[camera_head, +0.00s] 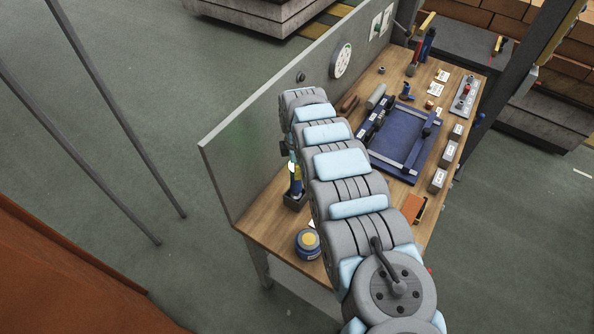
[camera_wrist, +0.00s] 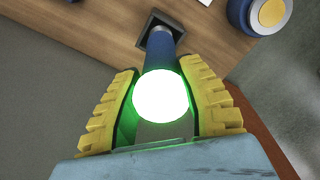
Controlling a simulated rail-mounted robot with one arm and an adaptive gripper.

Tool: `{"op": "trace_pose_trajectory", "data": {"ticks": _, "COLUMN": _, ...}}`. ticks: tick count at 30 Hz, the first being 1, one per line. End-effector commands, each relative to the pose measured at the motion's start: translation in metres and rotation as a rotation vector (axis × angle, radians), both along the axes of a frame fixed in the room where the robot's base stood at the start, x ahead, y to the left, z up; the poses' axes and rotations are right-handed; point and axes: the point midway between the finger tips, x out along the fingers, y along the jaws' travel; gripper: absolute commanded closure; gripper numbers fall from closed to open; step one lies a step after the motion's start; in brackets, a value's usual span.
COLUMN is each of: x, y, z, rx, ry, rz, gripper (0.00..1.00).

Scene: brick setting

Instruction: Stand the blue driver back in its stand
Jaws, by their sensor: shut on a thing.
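The blue driver (camera_wrist: 160,58) is upright between the yellow fingers of my gripper (camera_wrist: 162,98) in the wrist view. A round, bright white-green glow covers the near end of the driver between the fingers. The far end of its blue body meets the dark square stand (camera_wrist: 157,22), at or inside the opening; how deep I cannot tell. In the head view the driver (camera_head: 297,186) shows as a small blue shape over the dark stand (camera_head: 294,203) at the table's left edge. My arm hides part of the gripper there.
A blue round tub with a yellow lid (camera_head: 307,243) stands near the stand, at the front left corner of the wooden table (camera_head: 272,226). A grey panel (camera_head: 250,140) rises along the left edge. A blue tray-like frame (camera_head: 412,165) and small items fill the right side.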

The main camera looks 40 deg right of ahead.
Motion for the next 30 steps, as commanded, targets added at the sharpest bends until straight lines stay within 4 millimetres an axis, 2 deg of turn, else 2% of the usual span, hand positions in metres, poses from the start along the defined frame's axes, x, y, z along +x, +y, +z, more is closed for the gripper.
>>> {"op": "trace_pose_trajectory", "data": {"ticks": 6, "x": 0.001, "y": 0.000, "z": -0.014, "rx": -0.003, "ry": -0.003, "rz": 0.002, "gripper": 1.00}}
{"op": "trace_pose_trajectory", "data": {"ticks": 19, "x": 0.001, "y": 0.000, "z": -0.019, "rx": -0.002, "ry": -0.002, "rz": 0.001, "gripper": 1.00}}
{"op": "trace_pose_trajectory", "data": {"ticks": 20, "x": 0.000, "y": 0.000, "z": -0.019, "rx": -0.002, "ry": -0.001, "rz": 0.001, "gripper": 0.59}}
{"op": "trace_pose_trajectory", "data": {"ticks": 21, "x": 0.000, "y": 0.000, "z": -0.019, "rx": -0.002, "ry": -0.001, "rz": 0.001, "gripper": 0.48}}
{"op": "trace_pose_trajectory", "data": {"ticks": 22, "x": 0.000, "y": 0.000, "z": -0.019, "rx": -0.002, "ry": -0.001, "rz": 0.001, "gripper": 0.41}}
{"op": "trace_pose_trajectory", "data": {"ticks": 30, "x": 0.000, "y": 0.000, "z": -0.019, "rx": -0.001, "ry": 0.000, "rz": 0.001, "gripper": 0.41}}
